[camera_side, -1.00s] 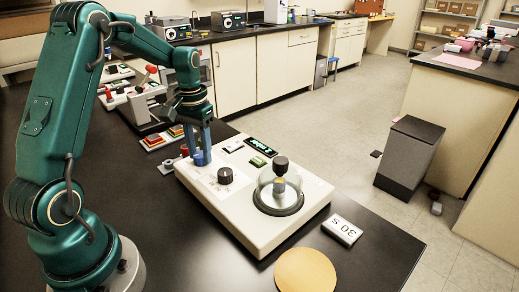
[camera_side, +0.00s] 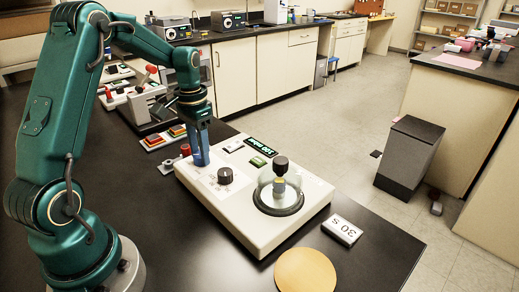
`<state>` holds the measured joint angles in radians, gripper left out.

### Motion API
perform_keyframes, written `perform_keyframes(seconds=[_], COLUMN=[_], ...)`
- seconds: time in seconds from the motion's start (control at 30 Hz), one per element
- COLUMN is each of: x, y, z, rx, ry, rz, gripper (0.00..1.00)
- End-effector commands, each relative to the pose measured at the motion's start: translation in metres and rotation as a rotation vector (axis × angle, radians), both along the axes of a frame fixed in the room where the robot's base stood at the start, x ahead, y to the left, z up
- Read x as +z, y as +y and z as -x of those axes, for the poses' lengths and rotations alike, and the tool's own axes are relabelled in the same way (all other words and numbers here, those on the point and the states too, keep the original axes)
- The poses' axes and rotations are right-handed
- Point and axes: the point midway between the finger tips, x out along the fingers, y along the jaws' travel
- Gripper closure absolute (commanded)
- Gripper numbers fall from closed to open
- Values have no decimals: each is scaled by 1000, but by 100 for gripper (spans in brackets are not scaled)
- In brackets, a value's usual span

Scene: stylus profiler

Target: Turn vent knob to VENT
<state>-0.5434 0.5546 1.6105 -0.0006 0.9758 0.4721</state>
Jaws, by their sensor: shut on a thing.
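The white stylus profiler box (camera_side: 252,232) stands on the black bench, with a clear dome at its right. My gripper (camera_side: 201,160) points straight down at the box's back left corner. Its blue fingers are shut around a small knob there, which they hide almost fully. I cannot read where that knob points. A black knob (camera_side: 225,175) stands apart from the fingers, nearer the middle of the top. A small display (camera_side: 263,147) with lit green text is at the back edge, its text too small to read surely.
The dome (camera_side: 279,190) with a black top knob rises right of the black knob. A "30 s" block (camera_side: 342,230) and a round tan disc (camera_side: 305,271) lie in front.

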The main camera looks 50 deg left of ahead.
Motion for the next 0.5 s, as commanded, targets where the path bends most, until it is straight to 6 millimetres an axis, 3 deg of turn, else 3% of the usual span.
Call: perform_keyframes(seconds=[0.07, 0.1, 0.17, 0.5], x=[0, 0, 0, 2], y=[-1, -1, -1, 0], z=[1, 1, 1, 0], rx=[-2, -2, -2, 0], ry=[5, 5, 5, 1], rz=[2, 2, 2, 0], gripper=[100, 51, 29, 29])
